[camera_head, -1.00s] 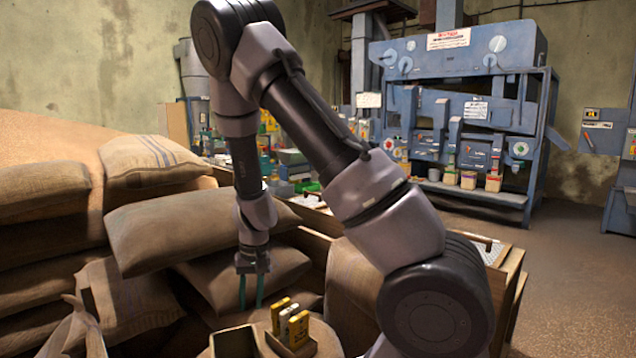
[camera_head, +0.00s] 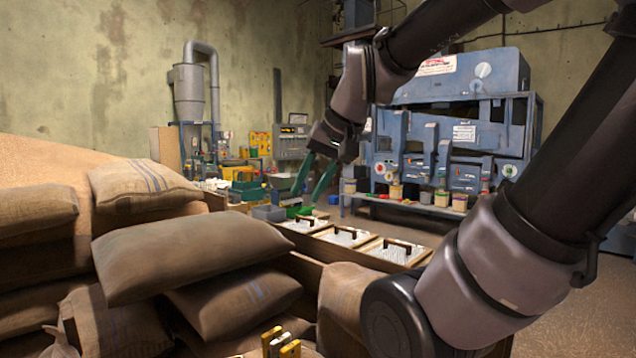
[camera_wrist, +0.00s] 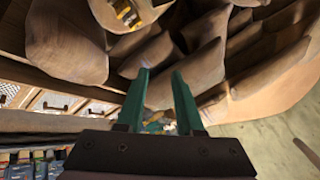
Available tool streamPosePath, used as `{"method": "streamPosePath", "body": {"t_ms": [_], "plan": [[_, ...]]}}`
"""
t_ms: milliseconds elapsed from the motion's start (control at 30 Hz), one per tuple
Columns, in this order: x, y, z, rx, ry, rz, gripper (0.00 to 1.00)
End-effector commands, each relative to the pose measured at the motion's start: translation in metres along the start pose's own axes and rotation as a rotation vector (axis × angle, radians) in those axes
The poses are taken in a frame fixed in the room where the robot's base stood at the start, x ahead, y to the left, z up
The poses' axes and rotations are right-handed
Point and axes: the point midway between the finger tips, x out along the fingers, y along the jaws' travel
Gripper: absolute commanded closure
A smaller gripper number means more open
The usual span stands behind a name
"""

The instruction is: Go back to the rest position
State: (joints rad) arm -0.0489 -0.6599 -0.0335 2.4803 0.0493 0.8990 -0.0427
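My gripper (camera_head: 316,178) is raised in the air in the head view, in front of the blue machine's left side and above the wooden trays. Its two green fingers are apart with nothing between them. The wrist view also shows the open, empty fingers (camera_wrist: 166,105), with burlap sacks beyond them. My arm crosses the upper right of the head view and hides part of the machine.
Burlap sacks (camera_head: 190,250) are piled at the left. Yellow and white packets (camera_head: 281,345) stand at the bottom edge. Wooden trays with handles (camera_head: 345,237) lie in a row. A blue machine (camera_head: 455,130) stands behind. Open floor shows at the right.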

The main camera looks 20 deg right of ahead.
Motion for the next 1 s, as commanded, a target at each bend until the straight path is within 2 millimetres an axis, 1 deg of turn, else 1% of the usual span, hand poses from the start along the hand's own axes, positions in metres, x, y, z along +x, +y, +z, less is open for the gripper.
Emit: {"method": "streamPosePath", "body": {"t_ms": [33,67,200,1000], "plan": [[-0.009,0.004,0.002,0.003,0.032,0.011,0.64],[-0.013,0.005,0.004,0.006,0.043,0.018,0.64],[-0.020,0.010,0.007,0.010,0.069,0.035,0.64],[-0.020,0.009,0.007,0.009,0.069,0.035,0.64]]}}
